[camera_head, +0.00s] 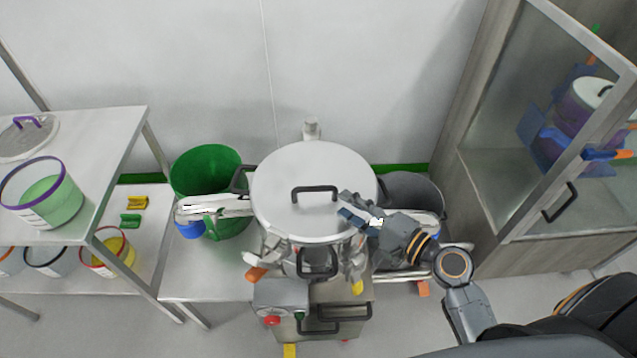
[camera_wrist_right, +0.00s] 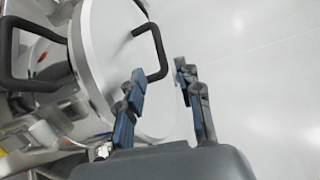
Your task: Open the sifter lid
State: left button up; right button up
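The sifter (camera_head: 305,250) stands in the middle of the head view. Its round silver lid (camera_head: 290,165) lies flat on top, with a black bar handle (camera_head: 314,189) at its centre. The handle also shows in the right wrist view (camera_wrist_right: 157,50), ahead of the fingers. My right gripper (camera_head: 350,206) is at the lid's right front edge, close to the handle. In the right wrist view its two blue-padded fingers (camera_wrist_right: 160,80) are apart with nothing between them, and the handle's end is just beyond them. My left gripper is not in view.
A green bin (camera_head: 205,165) stands behind left, and a grey bin (camera_head: 412,190) behind right. A table (camera_head: 110,135) with a purple-rimmed tub (camera_head: 42,195) is at left. A glass-door cabinet (camera_head: 540,120) is at right. A control box (camera_head: 281,296) is on the sifter's front.

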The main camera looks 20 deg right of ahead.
aim_at(319, 188)
jog(key=p+x, duration=0.2)
jog(key=x, duration=0.7)
jog(key=shift+a, duration=0.1)
grip_shut()
